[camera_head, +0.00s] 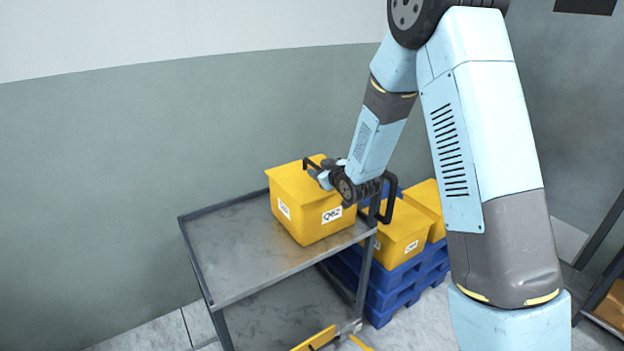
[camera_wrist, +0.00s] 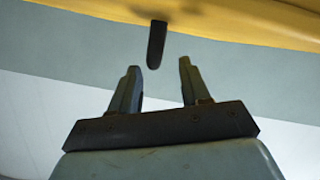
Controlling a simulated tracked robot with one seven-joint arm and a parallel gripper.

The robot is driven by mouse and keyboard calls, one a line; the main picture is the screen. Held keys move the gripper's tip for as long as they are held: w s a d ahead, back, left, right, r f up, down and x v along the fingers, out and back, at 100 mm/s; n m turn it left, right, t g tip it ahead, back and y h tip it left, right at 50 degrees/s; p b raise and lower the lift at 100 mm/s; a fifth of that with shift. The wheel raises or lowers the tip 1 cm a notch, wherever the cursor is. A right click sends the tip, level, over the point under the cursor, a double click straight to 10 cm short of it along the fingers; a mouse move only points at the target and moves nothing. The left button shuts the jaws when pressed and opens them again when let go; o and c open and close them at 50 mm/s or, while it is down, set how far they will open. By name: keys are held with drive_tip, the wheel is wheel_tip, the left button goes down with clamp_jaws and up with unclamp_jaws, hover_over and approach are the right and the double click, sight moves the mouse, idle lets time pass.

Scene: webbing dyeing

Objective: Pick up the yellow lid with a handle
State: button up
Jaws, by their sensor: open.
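The yellow lid (camera_head: 288,181) sits on top of a yellow box (camera_head: 315,220) with white labels, on the grey metal cart. Its dark handle (camera_head: 309,162) stands up from the top and is partly hidden by my gripper. My gripper (camera_head: 322,176) is close beside the handle, above the lid. In the wrist view, yellow (camera_wrist: 230,18) fills the top edge and the dark handle (camera_wrist: 156,44) shows just beyond the tips of my gripper (camera_wrist: 158,72). The fingers are apart with nothing between them. I cannot tell the exact gap to the handle.
The cart's upper shelf (camera_head: 230,243) is bare left of the box. More yellow boxes (camera_head: 394,235) stand on blue pallets (camera_head: 385,300) behind the cart at right. Yellow pieces (camera_head: 316,340) show low down near the cart's front. A green and white wall (camera_head: 120,150) is behind.

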sight(317, 166)
drive_tip(key=x, duration=0.4)
drive_tip(key=shift+w, duration=0.45)
clamp_jaws()
idle(1.1)
